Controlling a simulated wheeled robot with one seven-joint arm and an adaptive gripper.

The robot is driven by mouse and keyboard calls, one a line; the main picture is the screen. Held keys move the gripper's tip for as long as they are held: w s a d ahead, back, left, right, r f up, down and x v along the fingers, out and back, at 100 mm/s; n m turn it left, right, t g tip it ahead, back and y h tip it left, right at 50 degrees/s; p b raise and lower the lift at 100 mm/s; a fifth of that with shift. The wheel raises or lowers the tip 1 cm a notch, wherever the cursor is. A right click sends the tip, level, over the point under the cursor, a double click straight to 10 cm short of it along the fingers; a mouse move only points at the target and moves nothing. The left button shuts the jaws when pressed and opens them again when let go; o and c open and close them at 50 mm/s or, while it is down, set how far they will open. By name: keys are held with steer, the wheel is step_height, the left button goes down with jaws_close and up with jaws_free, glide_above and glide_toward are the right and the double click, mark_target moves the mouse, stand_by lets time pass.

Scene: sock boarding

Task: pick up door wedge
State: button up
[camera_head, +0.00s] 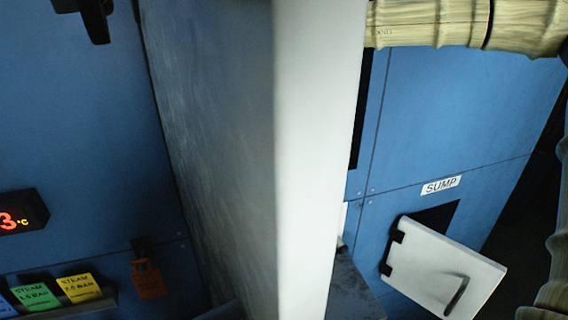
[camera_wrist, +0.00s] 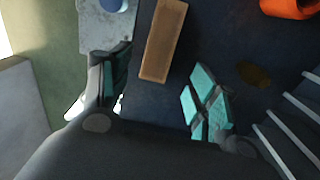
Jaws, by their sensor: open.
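A long brown wooden block, which looks like the door wedge (camera_wrist: 163,40), lies on a dark surface in the upper middle of the wrist view. My gripper (camera_wrist: 157,90) is open, with one dark finger at left and one teal-padded finger at right. The block's near end shows just beyond the gap between the fingers, and nothing is seen held. The wedge and my gripper are not seen in the head view.
In the wrist view, an orange object (camera_wrist: 290,8) is at the upper right, pale bars (camera_wrist: 288,122) at right and a grey plate (camera_wrist: 93,28) at upper left. In the head view, a pale upright panel (camera_head: 310,150) stands before blue cabinets, with an open white hatch (camera_head: 440,270) under "SUMP".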

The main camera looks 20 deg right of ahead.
steer(key=shift+w+a+f, duration=0.1)
steer(key=shift+w+f, duration=0.05)
steer(key=shift+f, duration=0.35)
steer(key=shift+s+a+f+p, duration=0.1)
steer(key=shift+s+f+p, duration=0.1)
steer(key=shift+f+p, duration=0.5)
steer(key=shift+s+a+f+p, duration=0.1)
steer(key=shift+f+p, duration=0.4)
steer(key=shift+f, duration=0.15)
steer(key=shift+s+a+f+p, duration=0.1)
steer(key=shift+f+p, duration=0.35)
steer(key=shift+f, duration=0.15)
steer(key=shift+w+f, duration=0.1)
steer(key=shift+f, duration=0.5)
steer(key=c, duration=1.1)
